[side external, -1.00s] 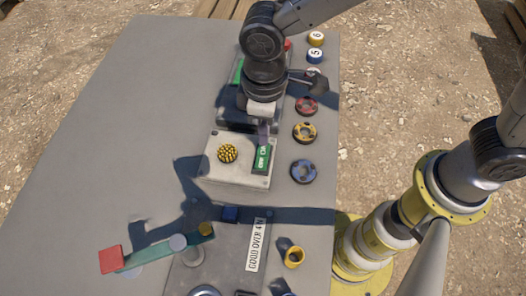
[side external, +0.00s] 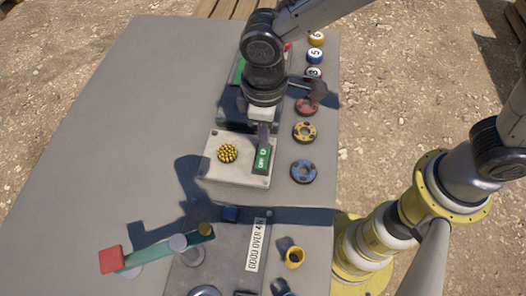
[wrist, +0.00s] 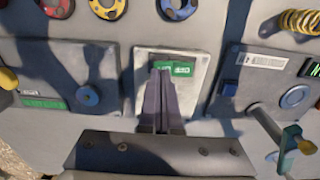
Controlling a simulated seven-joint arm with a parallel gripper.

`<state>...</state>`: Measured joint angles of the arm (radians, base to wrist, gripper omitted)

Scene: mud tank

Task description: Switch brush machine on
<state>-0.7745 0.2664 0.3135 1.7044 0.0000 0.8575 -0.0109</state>
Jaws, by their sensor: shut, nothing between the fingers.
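The brush machine (side external: 213,170) is a pale box on the grey table, with a round yellow-and-black brush (side external: 228,153) on top. A green switch (side external: 262,160) with white lettering sits on its right side. My gripper (side external: 263,146) is shut and empty, pointing down at the far end of the switch. In the wrist view the closed fingertips (wrist: 161,72) overlap the green switch (wrist: 182,69) and hide part of it. I cannot tell whether they touch it. The lettering is too small to read surely. The brush is hidden behind the fingers in the wrist view.
Red, yellow and blue rings (side external: 304,132) lie along the table's right side. A beam with a red block (side external: 111,259) is at lower left. The table's left side is clear.

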